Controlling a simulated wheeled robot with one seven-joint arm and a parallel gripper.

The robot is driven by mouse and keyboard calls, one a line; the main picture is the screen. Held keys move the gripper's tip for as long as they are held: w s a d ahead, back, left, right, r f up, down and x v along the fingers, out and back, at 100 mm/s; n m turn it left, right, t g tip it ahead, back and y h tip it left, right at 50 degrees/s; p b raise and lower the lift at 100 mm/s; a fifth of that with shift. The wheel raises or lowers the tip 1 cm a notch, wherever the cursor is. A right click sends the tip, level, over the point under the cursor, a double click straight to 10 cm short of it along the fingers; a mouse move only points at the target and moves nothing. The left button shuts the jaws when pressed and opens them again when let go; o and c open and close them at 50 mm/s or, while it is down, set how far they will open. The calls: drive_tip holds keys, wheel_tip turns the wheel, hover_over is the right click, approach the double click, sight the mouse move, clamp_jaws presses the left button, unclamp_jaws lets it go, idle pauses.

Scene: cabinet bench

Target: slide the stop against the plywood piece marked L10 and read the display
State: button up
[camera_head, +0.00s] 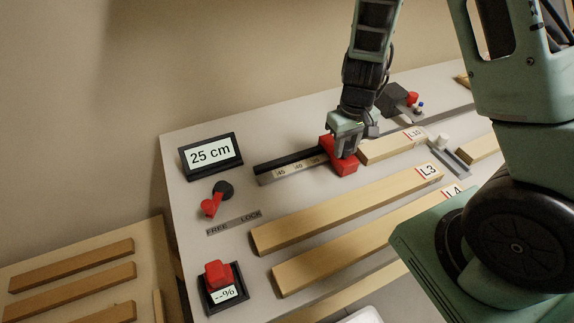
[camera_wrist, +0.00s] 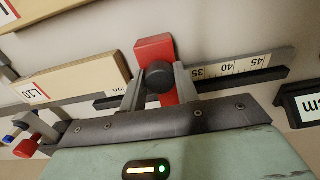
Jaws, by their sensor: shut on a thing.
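The red stop (camera_head: 345,168) sits on the scale rail (camera_head: 292,172), which shows 45, 40 and 35. My gripper (camera_wrist: 158,88) is shut on the stop's dark round knob (camera_wrist: 160,76). The light plywood piece marked L10 (camera_head: 380,150) lies along the rail, right of the stop; it also shows in the wrist view (camera_wrist: 85,75). Its near end is at or very close to the stop; I cannot tell whether they touch. The red lever (camera_head: 209,207) points toward the FREE side of the FREE/LOCK label (camera_head: 233,223).
Plywood pieces L3 (camera_head: 345,210) and L4 (camera_head: 360,238) lie in front of the rail. A red button box (camera_head: 218,274) showing "--%" stands at front left. A dark device with a red knob (camera_head: 412,98) is at the back. More strips lie on a lower surface (camera_head: 70,265) at left.

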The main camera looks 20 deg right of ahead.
drive_tip(key=shift+d+b, duration=0.45)
drive_tip(key=shift+d, duration=1.35)
drive_tip(key=o, duration=0.8)
wheel_tip(320, 180, up, 9)
drive_tip(key=p, duration=0.8)
drive_tip(key=shift+a, duration=0.1)
drive_tip(key=s+a+r+n+y+b, duration=0.1)
drive_tip(key=s+a+r+n+b, duration=0.1)
drive_tip(key=a, duration=0.6)
drive_tip(key=s+a+r+n+y+b, duration=0.1)
drive_tip(key=s+a+r, duration=0.2)
drive_tip(key=a, duration=0.5)
drive_tip(key=s+a+r+n+b, duration=0.1)
drive_tip(key=s+a+r+n, duration=0.1)
drive_tip(key=s+a, duration=0.2)
drive_tip(key=s+a+r+n+h+b, duration=0.1)
drive_tip(key=s+a, duration=0.3)
drive_tip(key=s, duration=0.5)
drive_tip(key=shift+a+r+n+b, duration=0.15)
drive_tip(key=shift+r+n+b, duration=0.3)
drive_tip(key=shift+n, duration=0.45)
